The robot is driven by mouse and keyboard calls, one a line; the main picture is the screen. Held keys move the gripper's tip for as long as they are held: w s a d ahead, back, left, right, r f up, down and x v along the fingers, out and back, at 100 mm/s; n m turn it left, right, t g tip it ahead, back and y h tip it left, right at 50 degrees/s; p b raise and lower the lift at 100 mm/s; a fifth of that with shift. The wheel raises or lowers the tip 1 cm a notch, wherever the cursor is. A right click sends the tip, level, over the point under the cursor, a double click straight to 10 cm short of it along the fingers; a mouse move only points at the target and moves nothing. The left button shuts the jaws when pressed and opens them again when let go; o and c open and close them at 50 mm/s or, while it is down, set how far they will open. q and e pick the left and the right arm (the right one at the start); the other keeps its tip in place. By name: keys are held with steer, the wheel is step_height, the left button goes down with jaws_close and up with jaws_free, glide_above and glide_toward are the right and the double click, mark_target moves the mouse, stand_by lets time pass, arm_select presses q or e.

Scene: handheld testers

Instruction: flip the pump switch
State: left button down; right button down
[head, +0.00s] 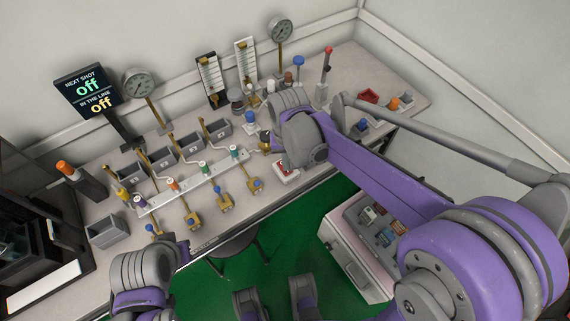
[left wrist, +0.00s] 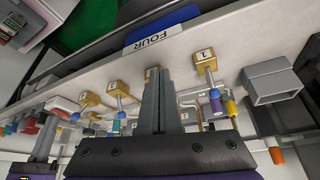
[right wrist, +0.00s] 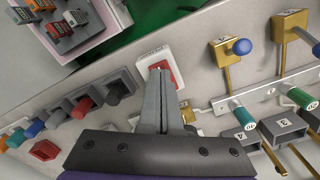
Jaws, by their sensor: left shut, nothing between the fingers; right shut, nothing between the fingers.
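The pump switch appears to be a red rocker on a white plate. In the right wrist view the switch (right wrist: 153,56) lies right at the tips of my right gripper (right wrist: 161,76), whose shut, empty fingers cover part of the red rocker. I cannot tell whether they touch it. In the head view the switch (head: 286,172) shows at the bench's front edge, just below my right gripper's wrist, which hides the fingers. My left gripper (left wrist: 161,74) is shut and empty, in front of the brass levers at the bench's left part.
A row of brass levers with coloured knobs (head: 194,218) and a white rail (head: 190,189) run along the bench left of the switch. A display (head: 88,88) reads off twice. Gauges (head: 139,83) stand behind. A pink-edged drawer cabinet (head: 345,255) stands below.

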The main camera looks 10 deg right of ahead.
step_height(320, 180, up, 6)
steer(key=p, duration=0.4)
steer(key=shift+r, duration=0.15)
stand_by(0.5)
steer(key=s+d+r+n+t+p, duration=0.1)
steer(key=s+d+r+t+p, duration=0.1)
steer(key=s, duration=0.5)
steer(key=s+d+r+n+t+p, duration=0.1)
steer(key=s+d+t, duration=0.2)
steer(key=s, duration=0.4)
steer(key=shift+d+r+p, duration=0.35)
steer(key=shift+d, duration=0.45)
